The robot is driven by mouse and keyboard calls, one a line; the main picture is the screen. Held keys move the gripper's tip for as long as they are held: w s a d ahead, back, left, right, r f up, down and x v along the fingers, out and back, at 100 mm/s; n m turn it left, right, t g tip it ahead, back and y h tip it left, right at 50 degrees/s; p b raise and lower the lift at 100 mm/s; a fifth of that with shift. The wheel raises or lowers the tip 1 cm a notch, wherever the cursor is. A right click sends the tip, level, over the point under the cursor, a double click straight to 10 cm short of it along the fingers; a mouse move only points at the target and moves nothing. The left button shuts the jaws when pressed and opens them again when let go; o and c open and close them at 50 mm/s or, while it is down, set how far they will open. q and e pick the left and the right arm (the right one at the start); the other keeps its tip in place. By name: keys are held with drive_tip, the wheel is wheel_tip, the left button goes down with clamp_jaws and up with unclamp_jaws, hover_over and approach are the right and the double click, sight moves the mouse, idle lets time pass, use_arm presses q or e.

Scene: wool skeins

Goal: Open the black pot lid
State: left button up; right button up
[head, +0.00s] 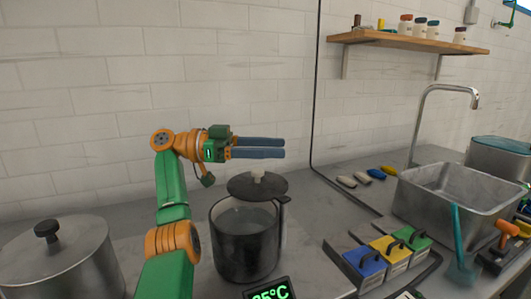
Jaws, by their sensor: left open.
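The black pot (246,250) stands on the grey counter at the middle. Its mouth shows, with grey liquid or a grey inside. The black lid (243,188), with a pale knob (258,176), sits above and behind the mouth, offset to the right and apart from the front rim. A dark bracket shows at the lid's right; whether it bears the lid I cannot tell. My left gripper (284,147) is above the lid, its two blue-grey fingers pointing right, open with nothing between them. My right gripper is out of view.
A steel pot with a lid (55,258) stands at the front left. A temperature display (268,290) sits in front of the black pot. Blue, yellow and green handled blocks (388,250), a metal sink (450,200) and a faucet (420,115) are at right. A shelf (405,41) hangs above.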

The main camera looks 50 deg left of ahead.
use_arm(q)
drive_tip(key=s+d+r+b, duration=0.2)
drive_tip(key=s+d+r, duration=0.3)
drive_tip(key=s+d, duration=0.2)
drive_tip(key=shift+d+r, duration=0.2)
drive_tip(key=shift+r, duration=0.2)
drive_tip(key=shift+s, duration=0.1)
drive_tip(key=shift+c, duration=0.3)
